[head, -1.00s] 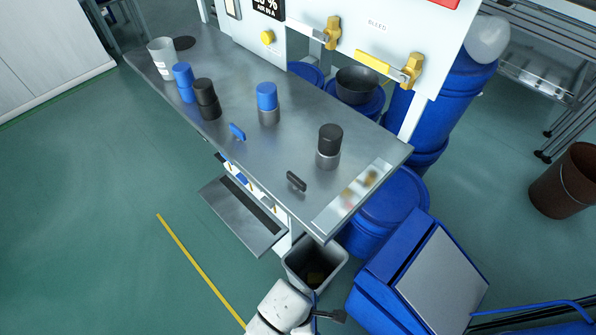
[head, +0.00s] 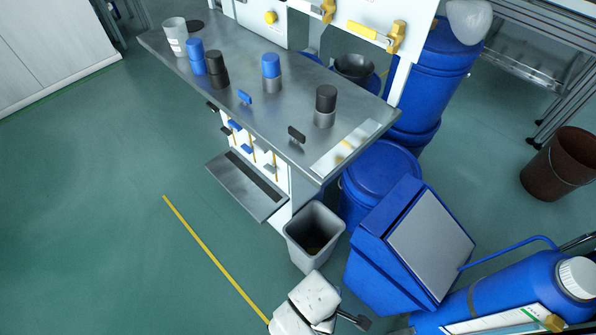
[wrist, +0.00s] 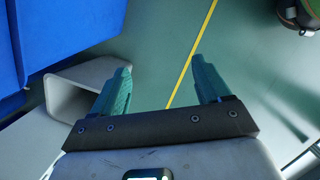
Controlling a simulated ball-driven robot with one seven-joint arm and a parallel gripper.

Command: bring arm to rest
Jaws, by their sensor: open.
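My gripper (wrist: 163,88) shows in the wrist view with its two green fingers spread apart and nothing between them. It points down toward the green floor, with the yellow floor line (wrist: 193,55) running behind the gap. In the head view part of my white arm is at the bottom centre, in front of the grey bin. The gripper fingers cannot be made out there. The arm is below and apart from the metal bench (head: 290,118).
The grey bin (head: 303,222) also shows in the wrist view (wrist: 62,95), close beside the left finger. Several blue and black capped pots stand on the bench. Floor at left is clear.

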